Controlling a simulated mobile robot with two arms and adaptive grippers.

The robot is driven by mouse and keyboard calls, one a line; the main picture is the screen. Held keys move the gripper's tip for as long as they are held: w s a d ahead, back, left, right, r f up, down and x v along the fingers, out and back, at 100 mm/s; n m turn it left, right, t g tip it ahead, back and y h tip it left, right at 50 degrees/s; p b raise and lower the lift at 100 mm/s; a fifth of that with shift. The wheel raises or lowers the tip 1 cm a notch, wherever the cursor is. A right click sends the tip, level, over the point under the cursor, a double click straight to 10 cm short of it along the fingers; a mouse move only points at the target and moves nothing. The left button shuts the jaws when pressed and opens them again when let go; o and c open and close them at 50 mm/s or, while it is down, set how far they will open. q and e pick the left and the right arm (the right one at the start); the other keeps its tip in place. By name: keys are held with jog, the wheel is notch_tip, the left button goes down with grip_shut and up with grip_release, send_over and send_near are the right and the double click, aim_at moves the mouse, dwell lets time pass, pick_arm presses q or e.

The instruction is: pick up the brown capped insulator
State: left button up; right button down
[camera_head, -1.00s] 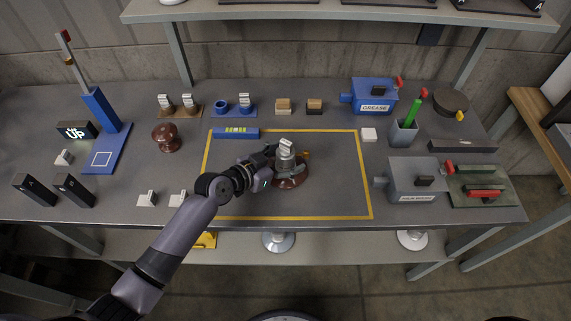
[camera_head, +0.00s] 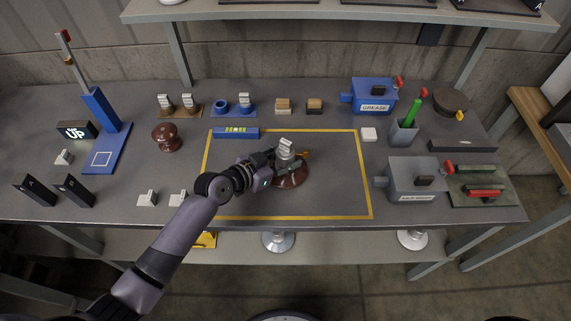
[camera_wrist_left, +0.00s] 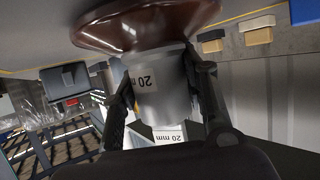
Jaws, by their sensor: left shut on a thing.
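The brown capped insulator (camera_head: 289,179) stands inside the yellow outline on the table, with a grey metal cap on top of its brown disc. In the left wrist view its brown disc (camera_wrist_left: 145,22) and its grey cap (camera_wrist_left: 160,95), marked "20 mm", show close up. A white tag, also marked "20 mm", shows by the cap. My left gripper (camera_head: 287,161) is shut on the cap, one finger on each side of it. In the left wrist view the left gripper (camera_wrist_left: 163,85) has the cap between its fingers. My right gripper is not in view.
A grey box (camera_head: 413,181) and a blue grease box (camera_head: 374,97) stand to the right. A green-handled tool in a cup (camera_head: 404,133) is between them. A blue level (camera_head: 236,133) lies behind the gripper, and a brown insulator (camera_head: 166,138) stands left. The outlined area's right side is clear.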

pick_arm(q)
jog(key=shift+r, duration=0.2)
jog(key=shift+w+r, duration=0.15)
jog(key=shift+r, duration=0.4)
notch_tip(320, 180, up, 19)
jog(key=shift+f, duration=0.1)
jog(key=shift+f, duration=0.1)
jog(key=shift+f+b, duration=2.25)
jog(key=shift+f, duration=1.95)
jog(key=shift+f+b, duration=3.1)
jog(key=shift+f, duration=2.35)
